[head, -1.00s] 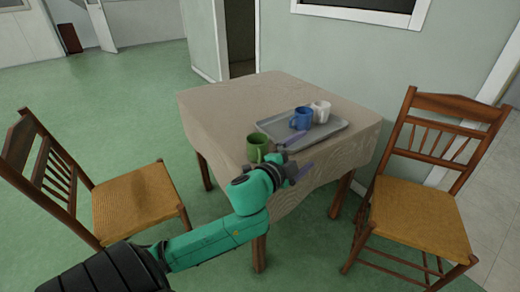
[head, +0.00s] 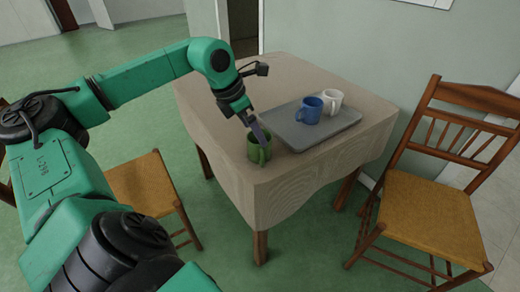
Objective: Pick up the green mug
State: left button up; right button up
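The green mug (head: 256,154) stands upright near the front left corner of the table (head: 225,100), left of the tray, with its handle toward me. My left gripper (head: 257,133) points down at the mug from above. One bluish finger shows at the mug's rim; the other finger is not clearly visible. I cannot tell whether the fingers touch the mug or whether the gripper is open or shut. My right gripper is not in view.
A grey tray (head: 300,138) on the table holds a blue mug (head: 311,111) and a white mug (head: 332,98). A chair (head: 432,215) stands to the right and another chair (head: 142,185) to the left. The table's back left part is clear.

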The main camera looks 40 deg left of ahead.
aim_at(258, 154)
pick_arm(q)
jog(key=x, duration=0.7)
jog(key=shift+p, duration=0.3)
jog(key=shift+w+f, duration=0.15)
jog(key=shift+f, duration=0.1)
jog(key=c, duration=1.3)
jog(key=shift+c, duration=0.2)
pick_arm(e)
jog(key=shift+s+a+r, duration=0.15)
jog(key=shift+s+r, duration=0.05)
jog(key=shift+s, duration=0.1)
pick_arm(q)
jog(key=shift+r, duration=0.15)
